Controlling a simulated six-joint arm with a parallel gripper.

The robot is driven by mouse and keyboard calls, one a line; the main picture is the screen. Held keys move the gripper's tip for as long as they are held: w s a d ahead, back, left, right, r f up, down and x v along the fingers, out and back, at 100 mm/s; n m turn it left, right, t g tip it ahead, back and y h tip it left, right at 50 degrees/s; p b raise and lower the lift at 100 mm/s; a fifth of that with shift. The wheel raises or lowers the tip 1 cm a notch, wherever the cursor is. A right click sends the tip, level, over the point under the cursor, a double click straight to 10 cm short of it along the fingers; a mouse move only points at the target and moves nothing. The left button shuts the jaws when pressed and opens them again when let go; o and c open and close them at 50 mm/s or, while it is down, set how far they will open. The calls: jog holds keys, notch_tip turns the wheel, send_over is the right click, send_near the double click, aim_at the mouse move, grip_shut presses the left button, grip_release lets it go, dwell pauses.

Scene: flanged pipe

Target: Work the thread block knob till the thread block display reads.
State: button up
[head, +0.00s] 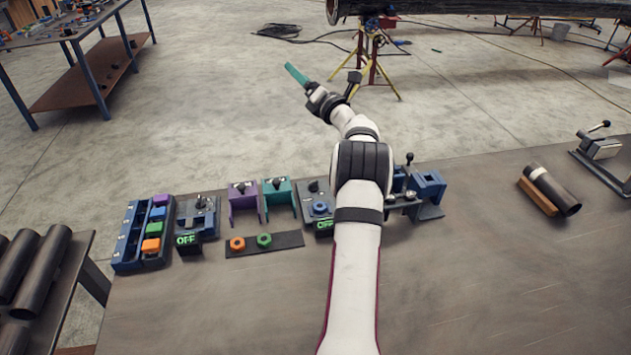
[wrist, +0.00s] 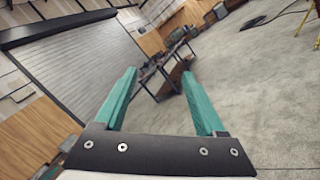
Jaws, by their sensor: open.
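A dark block with a blue ring (head: 319,208) stands on the table just left of my arm, likely the thread block. A small dark knob (head: 314,187) shows on it. Its display (head: 325,226) reads OFF in green, partly covered by my arm. A second block with a knob (head: 198,201) stands further left, and its display (head: 188,240) also reads OFF. My gripper (head: 296,74) is raised beyond the table's far edge, away from both blocks. In the wrist view its teal fingers (wrist: 158,73) are apart with nothing between them.
A dark strip (head: 285,242) holds an orange and a green nut. Purple (head: 243,200) and teal (head: 280,196) brackets stand behind it. A blue bin rack (head: 145,235) is at left, and a blue fixture (head: 427,190) right of my arm. The table front is clear.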

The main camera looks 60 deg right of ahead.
jog(key=s+a+f+n+g+y, duration=0.2)
jog(key=s+f+n+g+y, duration=0.45)
jog(key=f, duration=0.55)
jog(key=n+g, duration=0.3)
jog(key=n, duration=0.2)
send_near(313, 182)
jog(key=shift+n+y, duration=0.25)
jog(key=x, duration=0.7)
jog(key=shift+w+d+f, duration=0.1)
jog(key=shift+d+f, duration=0.15)
jog(key=shift+w+f, duration=0.3)
jog(key=shift+c, duration=0.3)
grip_shut()
